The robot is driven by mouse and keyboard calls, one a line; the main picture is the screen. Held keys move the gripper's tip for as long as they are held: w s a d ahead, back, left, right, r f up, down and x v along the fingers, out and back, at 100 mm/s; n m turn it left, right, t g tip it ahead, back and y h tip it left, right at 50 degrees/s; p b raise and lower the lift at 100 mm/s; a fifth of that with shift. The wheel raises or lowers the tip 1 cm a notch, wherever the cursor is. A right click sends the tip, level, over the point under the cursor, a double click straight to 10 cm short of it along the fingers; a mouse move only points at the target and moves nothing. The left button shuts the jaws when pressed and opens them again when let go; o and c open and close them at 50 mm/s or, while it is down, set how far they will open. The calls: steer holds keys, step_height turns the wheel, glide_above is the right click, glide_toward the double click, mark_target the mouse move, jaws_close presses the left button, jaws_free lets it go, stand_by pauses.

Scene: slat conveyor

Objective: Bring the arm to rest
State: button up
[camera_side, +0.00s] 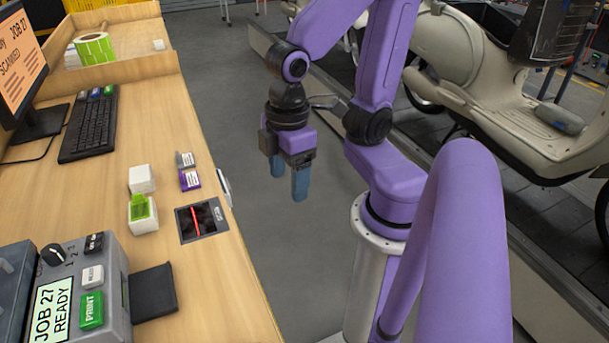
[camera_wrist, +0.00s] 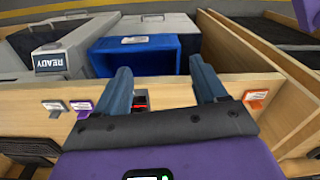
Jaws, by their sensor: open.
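My gripper (camera_side: 288,182) hangs from my purple arm, to the right of the wooden bench's edge and above the grey floor. Its two blue fingers point down and are apart, with nothing held between them in the side view. In the wrist view my gripper (camera_wrist: 163,85) shows both blue fingers spread wide, with the bench and a blue bin (camera_wrist: 185,46) beyond them. It touches nothing that I can see.
The wooden bench (camera_side: 216,262) carries a keyboard (camera_side: 90,127), small white boxes (camera_side: 142,179), a scanner plate (camera_side: 203,222) with a red line, and a label printer (camera_side: 68,293) reading JOB 27 READY. A beige scooter (camera_side: 500,75) stands behind my arm at right. Open floor (camera_side: 265,240) lies below my gripper.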

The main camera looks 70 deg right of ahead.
steer(key=s, duration=0.1)
steer(key=s+n, duration=0.1)
steer(key=d+n, duration=0.1)
steer(key=shift+s+f, duration=0.3)
steer(key=shift+s, duration=0.1)
stand_by(2.0)
